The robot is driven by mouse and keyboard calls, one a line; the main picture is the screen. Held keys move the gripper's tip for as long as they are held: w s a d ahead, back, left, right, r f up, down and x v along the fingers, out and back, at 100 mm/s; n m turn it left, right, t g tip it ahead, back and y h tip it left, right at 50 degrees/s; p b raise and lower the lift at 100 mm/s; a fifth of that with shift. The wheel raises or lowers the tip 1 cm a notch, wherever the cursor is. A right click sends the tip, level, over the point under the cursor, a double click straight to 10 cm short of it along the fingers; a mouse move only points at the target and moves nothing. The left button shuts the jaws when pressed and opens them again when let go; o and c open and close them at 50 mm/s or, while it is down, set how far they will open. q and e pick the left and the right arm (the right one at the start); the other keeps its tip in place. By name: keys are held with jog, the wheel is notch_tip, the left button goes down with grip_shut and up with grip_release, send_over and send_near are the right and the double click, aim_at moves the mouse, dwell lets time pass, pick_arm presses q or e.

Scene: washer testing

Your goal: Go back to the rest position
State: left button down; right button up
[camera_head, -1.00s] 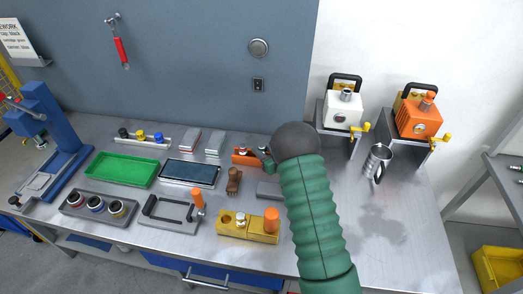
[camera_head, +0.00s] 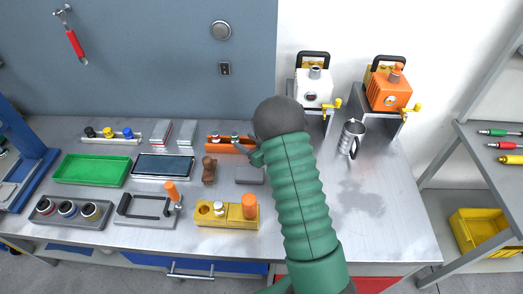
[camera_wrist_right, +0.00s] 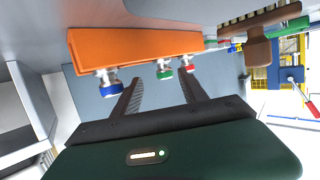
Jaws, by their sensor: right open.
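My right arm reaches up the middle of the head view, its dark wrist hiding part of the bench. The right gripper (camera_head: 256,157) shows only in part there, beside the right end of an orange rack (camera_head: 222,146). In the right wrist view, the right gripper (camera_wrist_right: 160,83) has its two dark fingers apart, with nothing held between them. The orange rack (camera_wrist_right: 135,45) is close beyond the fingertips, with blue-, green- and red-capped pieces along it. I cannot tell whether the fingers touch it. My left gripper is not in view.
The bench holds a green tray (camera_head: 66,169), a dark-screened tablet (camera_head: 163,165), a yellow block (camera_head: 212,222), a grey block (camera_head: 249,175) and a steel mug (camera_head: 351,138). White (camera_head: 314,93) and orange (camera_head: 388,94) machines stand behind. A shelf unit (camera_head: 490,132) stands right.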

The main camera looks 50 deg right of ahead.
jog(key=v, duration=1.1)
jog(key=shift+r, duration=0.25)
